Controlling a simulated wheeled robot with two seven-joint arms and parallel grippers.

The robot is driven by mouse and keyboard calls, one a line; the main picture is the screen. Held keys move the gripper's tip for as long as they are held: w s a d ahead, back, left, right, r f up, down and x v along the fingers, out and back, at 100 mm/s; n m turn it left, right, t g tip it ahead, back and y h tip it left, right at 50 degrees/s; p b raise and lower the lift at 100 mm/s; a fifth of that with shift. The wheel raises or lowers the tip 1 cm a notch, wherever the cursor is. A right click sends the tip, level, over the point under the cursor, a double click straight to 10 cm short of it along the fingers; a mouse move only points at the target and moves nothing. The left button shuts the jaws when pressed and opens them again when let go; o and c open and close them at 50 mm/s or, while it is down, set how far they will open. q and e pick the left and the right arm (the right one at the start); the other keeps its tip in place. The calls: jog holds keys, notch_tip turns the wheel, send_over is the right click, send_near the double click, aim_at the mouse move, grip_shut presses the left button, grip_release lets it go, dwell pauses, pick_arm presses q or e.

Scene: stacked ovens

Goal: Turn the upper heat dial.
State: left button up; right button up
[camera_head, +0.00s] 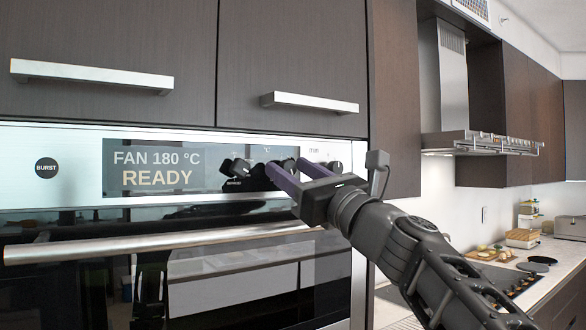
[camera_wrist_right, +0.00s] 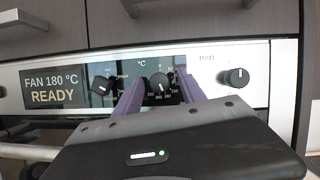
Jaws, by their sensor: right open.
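The upper heat dial (camera_wrist_right: 160,84) is a dark round knob on the upper oven's control panel, below a °C mark and ringed by numbers. In the right wrist view it appears between the two purple fingers of my right gripper (camera_wrist_right: 160,80). The fingers are open, one on each side; I cannot tell whether they touch the dial. In the head view my right gripper (camera_head: 288,166) reaches the panel from the right, and its fingers partly cover the dial. The display (camera_head: 152,168) reads FAN 180 °C READY.
Another dial (camera_wrist_right: 102,86) is close on the left, and a minutes dial (camera_wrist_right: 236,77) is on the right. The oven's long handle (camera_head: 160,243) runs below the panel. Cabinet handles (camera_head: 310,103) stick out above. A counter with a hob (camera_head: 510,278) stands at right.

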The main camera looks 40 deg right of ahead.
jog(key=shift+c, duration=0.2)
grip_shut()
dwell(0.3)
